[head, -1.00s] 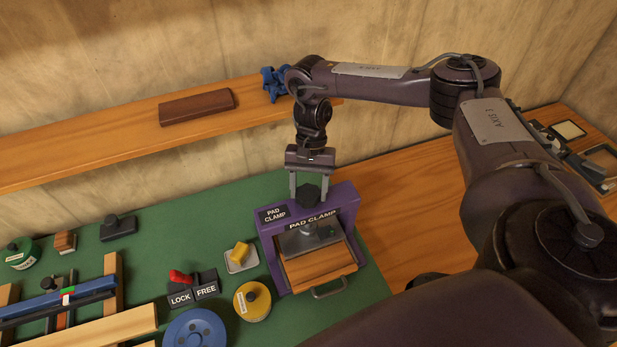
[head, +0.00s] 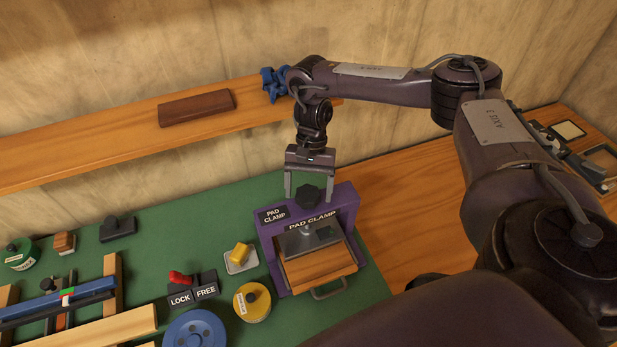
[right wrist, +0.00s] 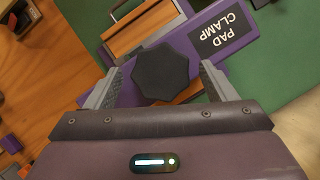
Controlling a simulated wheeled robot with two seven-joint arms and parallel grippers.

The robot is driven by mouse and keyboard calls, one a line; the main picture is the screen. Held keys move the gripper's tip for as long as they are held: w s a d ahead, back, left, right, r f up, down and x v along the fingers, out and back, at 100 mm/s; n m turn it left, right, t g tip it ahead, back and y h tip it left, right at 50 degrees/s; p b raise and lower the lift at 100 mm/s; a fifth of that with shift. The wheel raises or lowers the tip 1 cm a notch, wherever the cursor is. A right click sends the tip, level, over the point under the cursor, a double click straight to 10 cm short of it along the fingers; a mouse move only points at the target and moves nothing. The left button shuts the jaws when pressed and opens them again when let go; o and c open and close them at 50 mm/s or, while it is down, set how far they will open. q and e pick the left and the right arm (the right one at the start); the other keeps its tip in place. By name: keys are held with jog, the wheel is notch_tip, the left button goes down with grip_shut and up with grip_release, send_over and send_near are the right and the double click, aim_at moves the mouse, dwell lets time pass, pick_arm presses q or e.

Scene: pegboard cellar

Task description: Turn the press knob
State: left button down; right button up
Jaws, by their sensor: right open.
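The press is a purple frame (head: 347,208) labelled PAD CLAMP, standing on the green mat. Its black lobed knob (head: 307,195) sits on top of the frame. A grey pad (head: 302,239) hangs under the frame over a wooden drawer (head: 318,267). My right gripper (head: 308,199) points down over the press, with its fingers on either side of the knob. In the right wrist view the knob (right wrist: 161,72) lies between the open fingers, and gaps show beside it. My left gripper is not in view.
A lock lever (head: 180,278) with LOCK and FREE labels, a yellow tin (head: 252,301) and a small dish (head: 241,262) stand left of the press. A wooden shelf (head: 90,141) runs along the wall behind. Bare wooden bench (head: 405,200) lies to the right.

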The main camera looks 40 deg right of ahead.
jog(key=v, duration=0.7)
jog(key=shift+r, duration=0.3)
jog(key=shift+w+d, duration=0.1)
jog(key=shift+w, duration=0.05)
